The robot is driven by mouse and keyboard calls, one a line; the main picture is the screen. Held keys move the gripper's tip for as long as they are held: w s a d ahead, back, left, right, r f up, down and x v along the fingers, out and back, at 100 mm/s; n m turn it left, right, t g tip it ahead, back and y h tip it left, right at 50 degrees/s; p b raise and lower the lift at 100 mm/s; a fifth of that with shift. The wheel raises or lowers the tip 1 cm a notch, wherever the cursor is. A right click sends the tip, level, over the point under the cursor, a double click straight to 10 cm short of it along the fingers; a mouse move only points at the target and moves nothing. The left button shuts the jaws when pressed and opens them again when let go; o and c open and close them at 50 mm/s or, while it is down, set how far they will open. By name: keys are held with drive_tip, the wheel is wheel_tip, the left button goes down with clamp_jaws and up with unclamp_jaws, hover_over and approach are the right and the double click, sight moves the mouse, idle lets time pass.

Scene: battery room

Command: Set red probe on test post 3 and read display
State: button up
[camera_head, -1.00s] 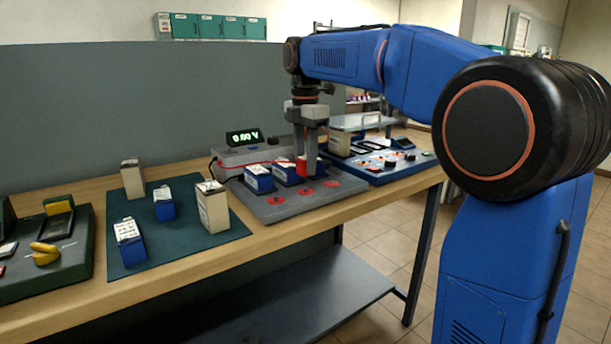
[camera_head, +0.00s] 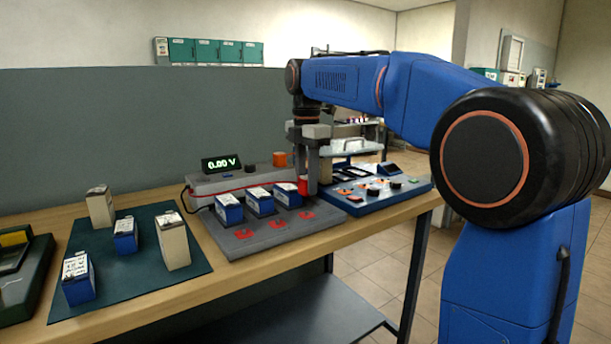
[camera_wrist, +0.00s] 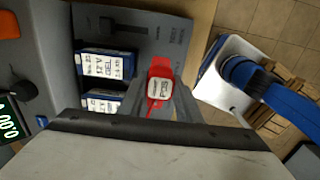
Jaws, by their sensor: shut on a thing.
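My gripper (camera_head: 306,188) is shut on the red probe (camera_head: 303,185), pointing down. The probe's POS label (camera_wrist: 160,87) shows in the wrist view. It is at the right end of the grey test station (camera_head: 235,249), by the rightmost blue battery (camera_head: 286,197) and behind the rightmost red mark (camera_head: 307,216). The probe's tip is hidden; I cannot tell whether it touches anything. Two more blue batteries, the middle one (camera_head: 260,203) and the left one (camera_head: 229,211), stand on the station. The display (camera_head: 221,163) reads 0.00 V. No post numbers are readable.
A green mat (camera_head: 130,268) with several batteries lies to the left. A blue panel with knobs (camera_head: 375,195) stands close right of the station. A red cable runs along behind the batteries. An orange cap (camera_head: 279,159) is behind. The bench front strip is clear.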

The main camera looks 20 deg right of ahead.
drive_tip(key=shift+f, duration=2.55)
drive_tip(key=shift+f, duration=0.65)
drive_tip(key=o, duration=0.8)
drive_tip(key=shift+r, duration=0.1)
drive_tip(key=shift+r, duration=5.4)
drive_tip(key=shift+s, duration=0.1)
